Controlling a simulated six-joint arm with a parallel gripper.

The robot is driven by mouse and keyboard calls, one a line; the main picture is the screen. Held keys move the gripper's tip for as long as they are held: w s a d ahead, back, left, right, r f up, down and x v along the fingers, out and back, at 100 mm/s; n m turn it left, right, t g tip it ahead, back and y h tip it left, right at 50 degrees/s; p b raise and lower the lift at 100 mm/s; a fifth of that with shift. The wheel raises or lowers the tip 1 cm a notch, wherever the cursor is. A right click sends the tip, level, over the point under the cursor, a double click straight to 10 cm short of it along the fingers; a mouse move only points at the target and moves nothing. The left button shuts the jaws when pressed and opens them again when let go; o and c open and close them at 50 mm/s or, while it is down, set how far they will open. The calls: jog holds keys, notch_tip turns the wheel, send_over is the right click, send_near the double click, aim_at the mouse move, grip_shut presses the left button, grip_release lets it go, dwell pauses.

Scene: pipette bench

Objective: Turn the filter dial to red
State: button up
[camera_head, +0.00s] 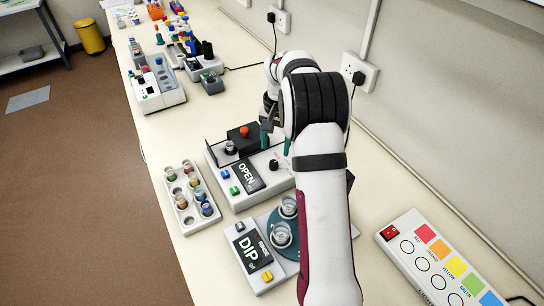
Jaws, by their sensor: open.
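My gripper (276,140) is open, with teal fingertips, and points down over the right part of the white device (222,157) with the OPEN display. A small dark knob (274,165) sits on that device just below the fingertips in the picture; a gap shows between them. I cannot tell for sure whether this knob is the filter dial, nor which colour it points to. My own arm covers the device's right side and part of the bench behind it. A panel (397,228) at the right carries colour patches, red (425,233) the topmost, beside a row of round rings.
The OPEN device has a black block with a red-orange button (244,132). In front stand a DIP device (248,250) with glass beakers (281,236) and a white vial rack (181,219). More racks and instruments (158,92) stand farther back. Wall sockets (360,72) line the right.

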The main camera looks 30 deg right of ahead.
aim_at(274, 163)
notch_tip(274, 163, down, 7)
jog(key=shift+w+a+r, duration=0.1)
jog(key=shift+a+r, duration=0.05)
grip_shut()
